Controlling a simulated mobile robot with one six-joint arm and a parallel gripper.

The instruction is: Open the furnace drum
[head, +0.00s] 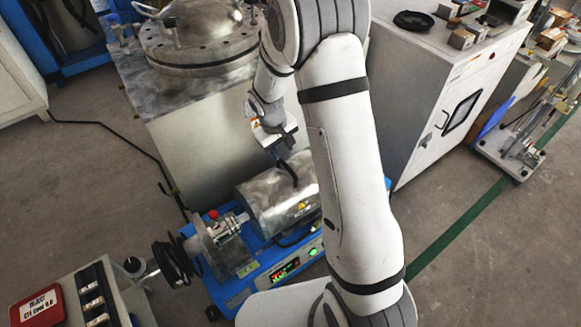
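The furnace drum (268,208) is a grey metal cylinder lying on a blue base (225,285) with a lit control panel (284,270). A thin black handle (289,172) stands up from its top. The drum looks shut, and its right end is hidden behind my arm. My gripper (284,148) points down just above the handle. I cannot tell whether its fingers touch the handle or stop short of it. The fingers are small and dark here, so their opening is unclear.
A large metal vessel with a bolted round lid (200,50) stands behind the drum. A white cabinet (440,100) is to the right. A box with a red-framed sign (38,306) and a black coil (176,262) are at the lower left. Open floor lies at the left.

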